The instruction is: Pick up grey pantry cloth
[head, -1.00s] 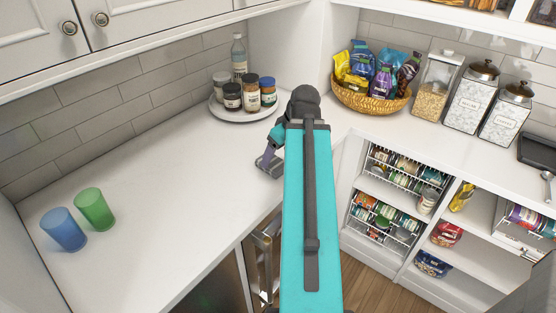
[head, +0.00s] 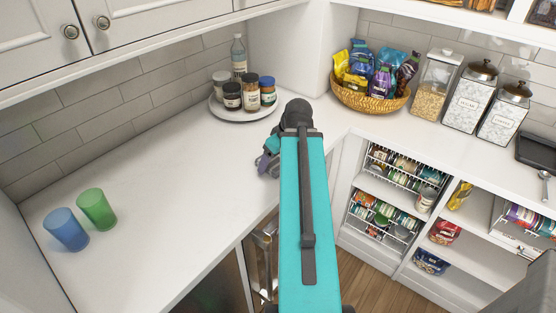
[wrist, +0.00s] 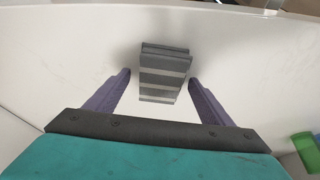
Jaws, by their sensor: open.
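The grey pantry cloth (wrist: 164,72) shows in the wrist view as a folded grey piece with lighter stripes, lying on the white counter. My gripper (wrist: 159,78) is open, with one purple finger on each side of the cloth's near part. The fingers do not visibly touch it, and I cannot tell how far above the counter they are. In the head view my gripper (head: 266,164) is low over the counter near its front edge, partly hidden by my arm. The cloth cannot be made out clearly there.
A round tray (head: 216,109) with jars and a bottle stands behind my gripper. A blue cup (head: 66,230) and a green cup (head: 96,209) stand at the left. A wicker basket (head: 370,102) of packets is at the back right. The counter between cups and tray is clear.

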